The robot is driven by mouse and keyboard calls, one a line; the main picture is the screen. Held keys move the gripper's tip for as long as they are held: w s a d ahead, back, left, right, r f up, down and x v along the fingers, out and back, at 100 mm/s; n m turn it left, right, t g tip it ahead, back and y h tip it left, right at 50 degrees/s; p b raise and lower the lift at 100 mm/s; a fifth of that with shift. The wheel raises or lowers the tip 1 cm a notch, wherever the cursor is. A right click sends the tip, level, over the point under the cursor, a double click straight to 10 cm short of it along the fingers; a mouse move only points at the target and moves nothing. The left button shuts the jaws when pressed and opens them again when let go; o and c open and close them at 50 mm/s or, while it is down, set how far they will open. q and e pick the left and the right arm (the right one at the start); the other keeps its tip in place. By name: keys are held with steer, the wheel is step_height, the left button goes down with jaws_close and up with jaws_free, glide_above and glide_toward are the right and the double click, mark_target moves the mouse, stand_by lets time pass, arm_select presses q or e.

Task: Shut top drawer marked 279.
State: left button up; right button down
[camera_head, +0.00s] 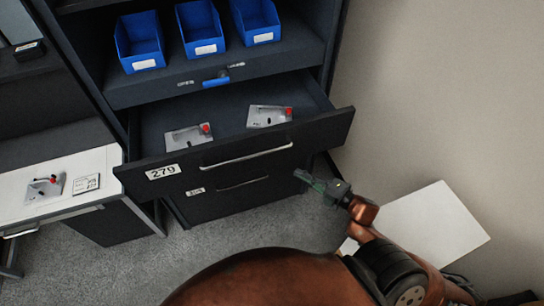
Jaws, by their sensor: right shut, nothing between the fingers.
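The top drawer marked 279 (225,165) stands open in the dark cabinet, pulled out toward me. Its white label reads 279 and a metal bar handle (247,155) runs across its front. Two grey plates with red knobs, one at the left (189,137) and one at the right (269,116), lie inside it. My right gripper (303,176) is shut and empty, just below and to the right of the drawer front; whether it touches the front cannot be told. My left gripper is not in view.
A shut lower drawer (243,190) sits beneath. Blue bins (197,28) stand on the shelf above. A white-topped bench (90,165) holding another plate (45,188) is at the left. A white panel (425,230) lies at the right, near the wall. Carpet (120,265) is clear in front.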

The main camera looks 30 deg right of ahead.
mark_target(272, 159)
steer(key=shift+w+a+r+n+g+y+p, duration=0.1)
steer(key=shift+w+a+r+n+y+p, duration=0.45)
steer(key=shift+w+a, duration=0.85)
steer(key=shift+w+a+r+n+g+y+p, duration=0.1)
steer(key=shift+w+a+r+n+y+p, duration=0.45)
steer(key=shift+w, duration=1.5)
steer(key=shift+w+a+r+n+g+y+p, duration=0.15)
steer(key=shift+w+a+n+y+p, duration=0.5)
steer(key=shift+w+a+n, duration=0.8)
steer(key=shift+w+d+m, duration=0.25)
steer(key=shift+w+m, duration=0.1)
steer(key=shift+m, duration=0.1)
